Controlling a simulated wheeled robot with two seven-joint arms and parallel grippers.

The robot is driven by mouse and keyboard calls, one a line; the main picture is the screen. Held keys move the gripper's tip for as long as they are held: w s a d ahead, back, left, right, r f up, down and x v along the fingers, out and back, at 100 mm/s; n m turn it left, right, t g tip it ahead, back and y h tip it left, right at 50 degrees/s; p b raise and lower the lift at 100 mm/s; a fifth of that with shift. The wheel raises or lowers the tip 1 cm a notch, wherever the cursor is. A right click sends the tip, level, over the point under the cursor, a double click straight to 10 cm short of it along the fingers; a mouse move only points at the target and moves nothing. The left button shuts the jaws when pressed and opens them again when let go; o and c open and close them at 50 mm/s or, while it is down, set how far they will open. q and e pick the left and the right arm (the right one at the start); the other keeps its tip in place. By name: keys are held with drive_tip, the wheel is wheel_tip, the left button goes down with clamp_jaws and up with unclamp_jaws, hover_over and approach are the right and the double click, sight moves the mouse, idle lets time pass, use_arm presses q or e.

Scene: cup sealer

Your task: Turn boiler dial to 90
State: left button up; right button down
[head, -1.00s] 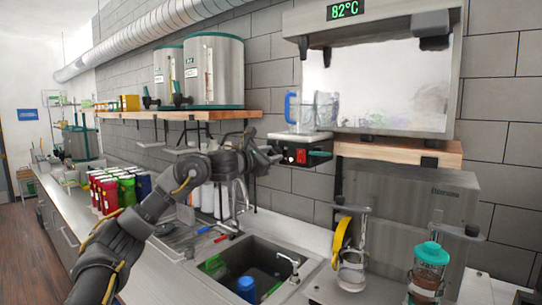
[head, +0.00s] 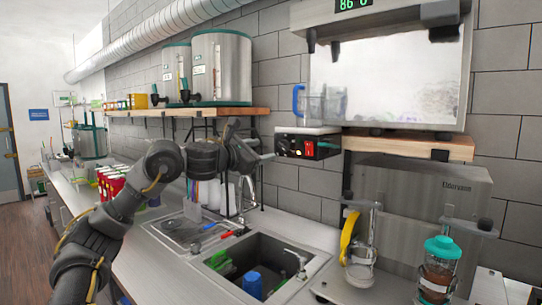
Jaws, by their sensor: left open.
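The boiler (head: 388,75) is a steel-framed unit with a clear front, on a wooden shelf at the upper right. Its green display (head: 352,4) is cut by the top edge and seems to read 86. A black control box (head: 293,147) with a red switch (head: 309,150) and a small teal-green part sits at the shelf's left end. My left gripper (head: 262,157) is open at the box's left side, its tips close to or touching it. The dial is not clearly made out; the gripper may hide it. My right gripper is not in view.
A clear jug with a blue handle (head: 298,101) stands above the box. Red containers (head: 113,180) stand on the counter behind my left arm.

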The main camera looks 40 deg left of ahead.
use_arm(q)
drive_tip(key=shift+s, duration=1.2)
